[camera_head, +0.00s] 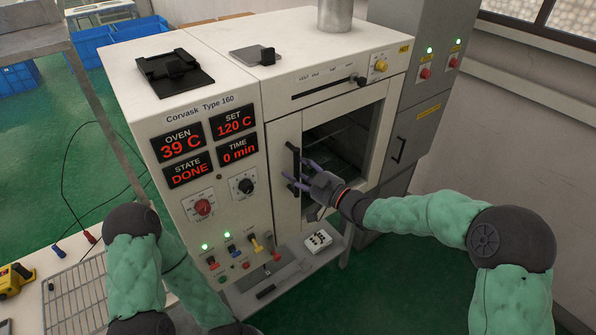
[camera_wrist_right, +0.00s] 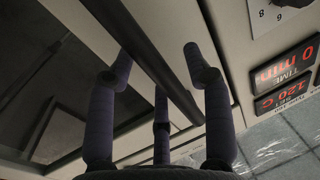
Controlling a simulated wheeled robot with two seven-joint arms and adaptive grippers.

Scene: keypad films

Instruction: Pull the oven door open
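The oven (camera_head: 215,110) is a white cabinet with its door (camera_head: 285,140) on the front right. The door has a dark window (camera_head: 345,135), and it looks shut. A black vertical handle (camera_head: 293,165) is on the door's left side. My right gripper (camera_head: 300,172) is at the handle with its fingers spread. In the right wrist view the handle (camera_wrist_right: 140,55) runs between the open fingers (camera_wrist_right: 160,85), with gaps visible on both sides. Whether any finger touches it I cannot tell. My left arm is at the lower left; its gripper is out of view.
Red displays (camera_head: 185,150) read 39 C, 120 C, DONE and 0 min. A small shelf (camera_head: 325,255) below the door holds a white block. A wire rack (camera_head: 75,295) lies on the table at lower left. A grey cabinet (camera_head: 425,120) stands at right. Green floor is free in front.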

